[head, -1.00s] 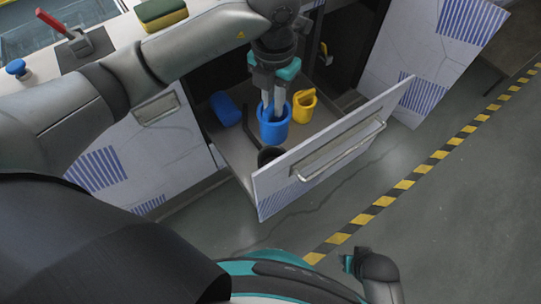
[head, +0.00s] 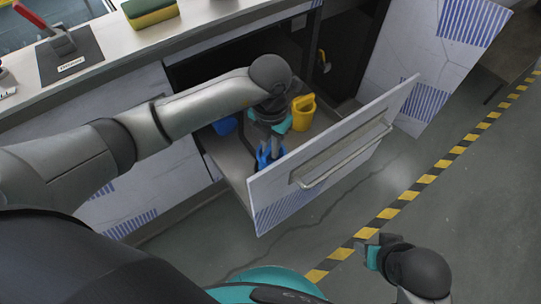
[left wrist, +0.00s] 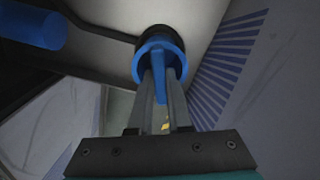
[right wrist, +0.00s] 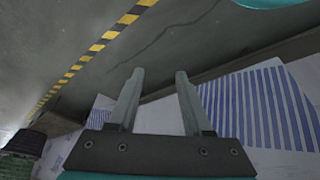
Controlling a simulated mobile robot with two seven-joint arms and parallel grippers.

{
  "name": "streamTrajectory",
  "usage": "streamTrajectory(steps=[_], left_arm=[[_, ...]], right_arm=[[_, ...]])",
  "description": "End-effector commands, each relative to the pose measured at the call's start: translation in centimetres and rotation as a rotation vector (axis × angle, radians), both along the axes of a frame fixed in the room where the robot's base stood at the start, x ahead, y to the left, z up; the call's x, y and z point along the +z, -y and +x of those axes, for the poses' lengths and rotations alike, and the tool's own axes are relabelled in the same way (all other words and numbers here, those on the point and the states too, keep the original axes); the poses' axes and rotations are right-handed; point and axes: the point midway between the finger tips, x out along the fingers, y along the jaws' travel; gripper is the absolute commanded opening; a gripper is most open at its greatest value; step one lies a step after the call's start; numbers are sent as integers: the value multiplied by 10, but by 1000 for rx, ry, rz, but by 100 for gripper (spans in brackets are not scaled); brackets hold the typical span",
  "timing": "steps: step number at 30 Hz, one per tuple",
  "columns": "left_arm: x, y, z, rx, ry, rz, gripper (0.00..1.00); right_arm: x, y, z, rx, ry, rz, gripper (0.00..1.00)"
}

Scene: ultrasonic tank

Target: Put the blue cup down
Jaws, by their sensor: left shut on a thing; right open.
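The blue cup (head: 263,157) is low in the open drawer, close behind the front panel; my arm and the gripper partly hide it. My left gripper (head: 272,143) points down into the drawer. In the left wrist view, its fingers (left wrist: 160,84) are shut on the handle side of the blue cup (left wrist: 181,47). A dark round shape shows within the cup's rim; I cannot tell what it is. Whether the cup touches the drawer floor is unclear. My right gripper (right wrist: 157,82) is open and empty, outside the drawer above the floor.
The drawer (head: 335,150) also holds a yellow cup (head: 303,112) and a blue cylinder (head: 226,124), which lies on its side. A counter with a green-and-yellow sponge (head: 150,12) and a red-handled device (head: 62,42) is above. Grey floor with a striped line (head: 425,180) is clear.

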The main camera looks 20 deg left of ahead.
Motion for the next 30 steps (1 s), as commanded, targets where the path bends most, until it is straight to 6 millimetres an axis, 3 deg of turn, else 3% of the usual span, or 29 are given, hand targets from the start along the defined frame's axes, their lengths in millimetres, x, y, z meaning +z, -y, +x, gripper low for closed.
streamTrajectory(steps=[12,26,27,30], left_arm=[[-35,0,0,0,-1,0,0],[-40,0,0,0,0,0,0],[-39,0,0,0,0,0,21],[-39,0,0,0,0,0,32]], right_arm=[[32,0,-1,-1,50,6,50],[36,-1,1,2,68,11,50],[37,-1,1,2,71,13,50],[38,-1,1,2,70,12,50]])
